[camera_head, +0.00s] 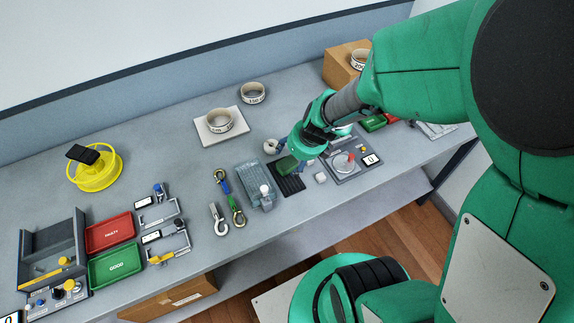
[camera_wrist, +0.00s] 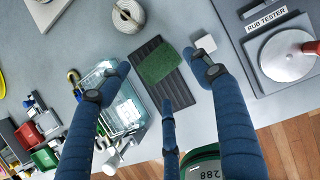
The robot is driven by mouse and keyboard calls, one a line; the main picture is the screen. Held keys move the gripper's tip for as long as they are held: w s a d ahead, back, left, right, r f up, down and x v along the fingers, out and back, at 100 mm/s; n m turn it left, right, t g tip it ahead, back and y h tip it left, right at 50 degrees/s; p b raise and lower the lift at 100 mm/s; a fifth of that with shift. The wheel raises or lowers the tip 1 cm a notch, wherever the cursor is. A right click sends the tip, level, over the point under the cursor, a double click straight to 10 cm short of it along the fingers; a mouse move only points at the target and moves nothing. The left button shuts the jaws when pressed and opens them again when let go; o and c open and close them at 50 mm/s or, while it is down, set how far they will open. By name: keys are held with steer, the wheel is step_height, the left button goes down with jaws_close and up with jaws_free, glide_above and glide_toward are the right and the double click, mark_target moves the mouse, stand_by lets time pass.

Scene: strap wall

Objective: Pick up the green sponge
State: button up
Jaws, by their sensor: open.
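The green sponge (camera_wrist: 158,64) is a small rough block lying on a black ribbed mat (camera_wrist: 178,92) on the grey bench. In the head view the sponge (camera_head: 287,165) shows just below my gripper, partly hidden by it. My gripper (camera_wrist: 163,85) is open, with blue padded fingers spread to the left and right of the mat and a third finger at the mat's near end. The fingers are empty. In the head view my gripper (camera_head: 296,161) hangs over the mat, its fingertips partly hidden. I cannot tell its exact height above the sponge.
A clear tray (camera_wrist: 122,105) with a bottle stands close left of the mat. A small white cube (camera_wrist: 207,43) and the rub tester (camera_wrist: 282,50) are to the right. A white roll (camera_wrist: 128,15) lies behind. Hooked straps (camera_head: 228,195) lie farther left.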

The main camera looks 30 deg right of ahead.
mark_target(287, 163)
steer(key=shift+f, duration=0.15)
steer(key=shift+b+x, duration=1.5)
steer(key=shift+x, duration=1)
steer(key=shift+a, duration=0.2)
steer(key=c, duration=0.6)
